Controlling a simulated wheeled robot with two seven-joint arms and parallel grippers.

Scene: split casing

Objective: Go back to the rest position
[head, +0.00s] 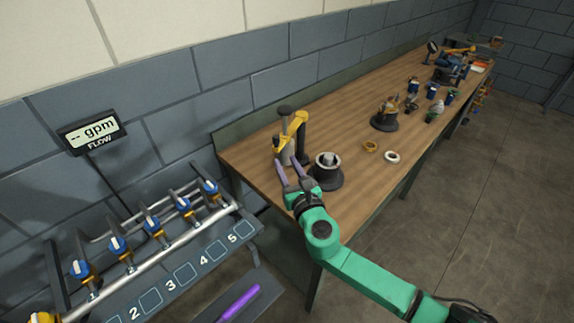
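My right gripper (290,167) is at the end of the green arm that comes in from the lower right. Its two purple-grey fingers are spread apart and reach over the near end of the wooden workbench (340,118). A yellow-armed stand with a dark knob (291,127) is just beyond the fingertips; I cannot tell whether they touch it. A dark round casing part with a pale centre (327,172) is beside the gripper on the right. I see nothing held between the fingers. My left gripper is not in view.
A valve rack (160,247) with blue handles and numbered squares is at lower left, below a flow display (92,131). Floor (470,210) at right is clear.

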